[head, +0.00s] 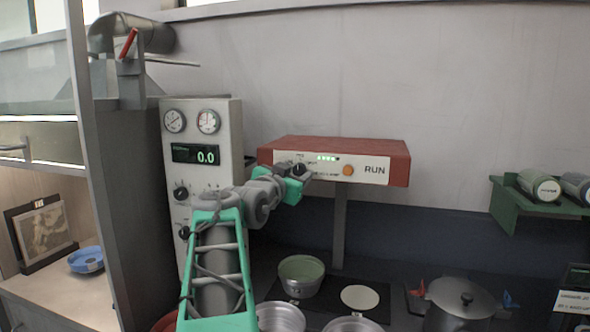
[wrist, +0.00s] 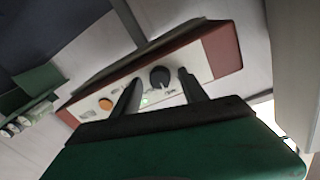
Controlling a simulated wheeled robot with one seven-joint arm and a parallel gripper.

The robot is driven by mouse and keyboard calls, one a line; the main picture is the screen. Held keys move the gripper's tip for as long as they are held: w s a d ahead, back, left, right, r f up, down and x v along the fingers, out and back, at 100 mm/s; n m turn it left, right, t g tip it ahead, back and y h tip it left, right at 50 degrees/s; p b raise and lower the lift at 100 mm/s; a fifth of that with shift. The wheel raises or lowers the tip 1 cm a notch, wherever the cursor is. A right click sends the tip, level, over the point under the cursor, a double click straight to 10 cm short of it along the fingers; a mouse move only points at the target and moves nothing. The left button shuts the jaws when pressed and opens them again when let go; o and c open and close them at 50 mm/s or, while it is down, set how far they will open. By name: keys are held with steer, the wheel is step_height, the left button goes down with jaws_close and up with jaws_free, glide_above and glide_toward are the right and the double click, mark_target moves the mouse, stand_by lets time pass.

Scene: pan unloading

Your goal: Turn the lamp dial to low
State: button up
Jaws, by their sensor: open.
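The dial's setting is too small to read.
A tall grey panel (head: 203,140) with gauges and a 0.0 display stands left of the lamp. A green shelf (head: 535,202) with cans is at the right.

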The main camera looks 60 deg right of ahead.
steer(key=shift+c, duration=0.4)
jaws_close()
